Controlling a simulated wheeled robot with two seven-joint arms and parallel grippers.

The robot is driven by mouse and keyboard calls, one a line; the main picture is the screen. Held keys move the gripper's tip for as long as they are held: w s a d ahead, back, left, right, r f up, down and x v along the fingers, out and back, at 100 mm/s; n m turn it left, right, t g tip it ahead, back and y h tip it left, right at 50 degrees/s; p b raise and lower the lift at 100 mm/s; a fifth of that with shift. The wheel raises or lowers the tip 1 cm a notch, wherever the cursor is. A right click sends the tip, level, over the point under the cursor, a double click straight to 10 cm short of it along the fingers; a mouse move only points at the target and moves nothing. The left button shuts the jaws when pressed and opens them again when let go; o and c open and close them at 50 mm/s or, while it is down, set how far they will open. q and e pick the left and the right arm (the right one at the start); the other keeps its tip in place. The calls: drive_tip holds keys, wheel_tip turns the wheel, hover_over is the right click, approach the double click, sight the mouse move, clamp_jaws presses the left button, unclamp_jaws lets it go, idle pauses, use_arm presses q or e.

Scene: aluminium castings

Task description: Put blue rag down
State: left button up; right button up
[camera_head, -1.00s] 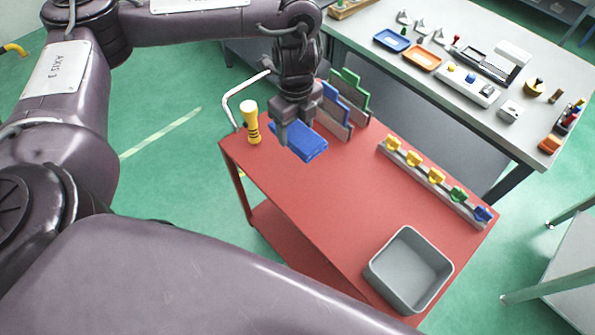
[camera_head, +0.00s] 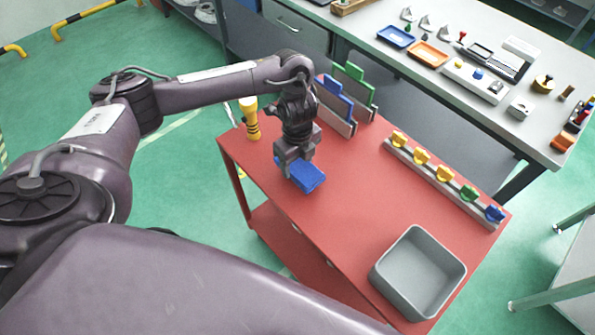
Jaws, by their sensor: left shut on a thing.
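The blue rag (camera_head: 308,180) is a folded blue block at the far left part of the red cart top (camera_head: 350,215). My left gripper (camera_head: 291,172) is above the rag's left end, pointing down, and is shut on it. The fingers hide part of the rag. The rag is at or just above the red surface; I cannot tell whether it touches. My right gripper does not show.
A rail with coloured knobs (camera_head: 440,178) lies right, and a grey bin (camera_head: 418,272) sits in front. The red middle is clear.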

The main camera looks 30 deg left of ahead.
sight(297, 165)
use_arm(q)
wheel_tip(297, 165, down, 3)
drive_tip(key=shift+s+f+b, duration=0.1)
drive_tip(key=shift+b, duration=0.35)
drive_tip(key=shift+f, duration=0.35)
drive_tip(key=o, duration=1.3)
drive_tip(key=shift+f+b, duration=0.35)
drive_tip(key=shift+b, duration=0.15)
drive_tip(key=r+p, duration=0.1)
drive_tip(key=r, duration=0.1)
drive_tip(key=r+p, duration=0.1)
drive_tip(key=r, duration=0.2)
drive_tip(key=r+p, duration=0.1)
drive_tip(key=r, duration=0.2)
drive_tip(key=shift+a+r, duration=0.1)
drive_tip(key=shift+a, duration=0.25)
